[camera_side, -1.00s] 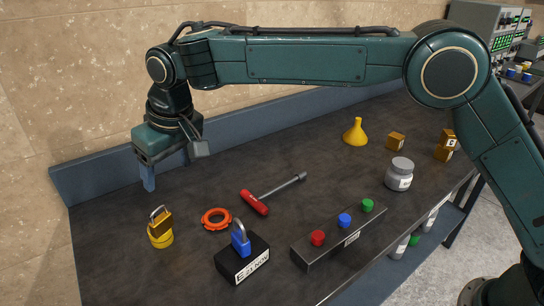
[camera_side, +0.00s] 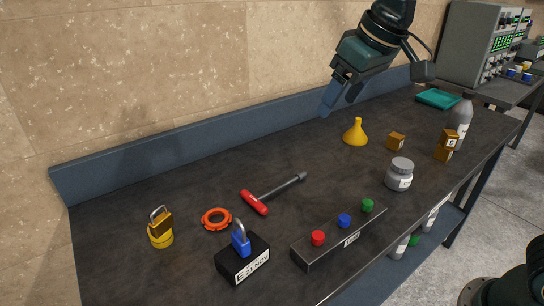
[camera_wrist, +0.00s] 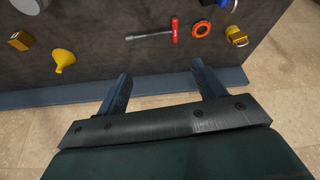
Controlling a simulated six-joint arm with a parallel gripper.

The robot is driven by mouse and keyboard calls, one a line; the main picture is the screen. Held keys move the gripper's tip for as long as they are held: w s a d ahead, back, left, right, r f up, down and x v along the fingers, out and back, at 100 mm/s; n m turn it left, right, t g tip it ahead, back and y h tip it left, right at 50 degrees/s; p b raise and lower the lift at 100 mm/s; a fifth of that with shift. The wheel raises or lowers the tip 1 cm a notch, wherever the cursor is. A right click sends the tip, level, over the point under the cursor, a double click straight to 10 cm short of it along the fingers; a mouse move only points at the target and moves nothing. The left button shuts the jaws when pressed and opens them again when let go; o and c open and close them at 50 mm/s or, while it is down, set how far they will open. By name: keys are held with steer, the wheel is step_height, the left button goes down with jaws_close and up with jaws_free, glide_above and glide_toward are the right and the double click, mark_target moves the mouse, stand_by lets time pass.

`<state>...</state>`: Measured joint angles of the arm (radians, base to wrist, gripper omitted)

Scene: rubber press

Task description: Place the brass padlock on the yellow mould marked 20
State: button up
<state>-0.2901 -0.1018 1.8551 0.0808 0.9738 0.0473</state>
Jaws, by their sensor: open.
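The brass padlock (camera_side: 161,222) rests on the round yellow mould (camera_side: 161,239) at the left end of the bench, with its shackle up. Any number on the mould is too small to read. In the wrist view the padlock (camera_wrist: 236,35) and mould (camera_wrist: 242,43) show at the top right. My gripper (camera_side: 338,97) is raised over the back of the bench, above and behind the yellow funnel, far from the padlock. In the wrist view my gripper (camera_wrist: 163,88) has its two fingers apart with nothing between them.
A blue padlock (camera_side: 241,243) stands on a black block (camera_side: 243,263). Near it lie an orange ring (camera_side: 216,219) and a red-handled tool (camera_side: 255,202). A button box (camera_side: 340,236), grey jar (camera_side: 399,174), funnel (camera_side: 355,133) and brass blocks (camera_side: 396,141) stand further right. The back-left bench is clear.

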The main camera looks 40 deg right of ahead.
steer(key=s+d+f+m, duration=0.1)
steer(key=s+d+f, duration=0.2)
steer(key=s, duration=0.6)
steer(key=s+d+f+m, duration=0.1)
steer(key=s+d+f, duration=0.3)
steer(key=s, duration=0.6)
steer(key=d, duration=0.2)
steer(key=shift+s+d+t+h, duration=0.25)
steer(key=shift+d+t+h, duration=0.1)
steer(key=shift+t+h, duration=0.05)
steer(key=shift+f, duration=0.1)
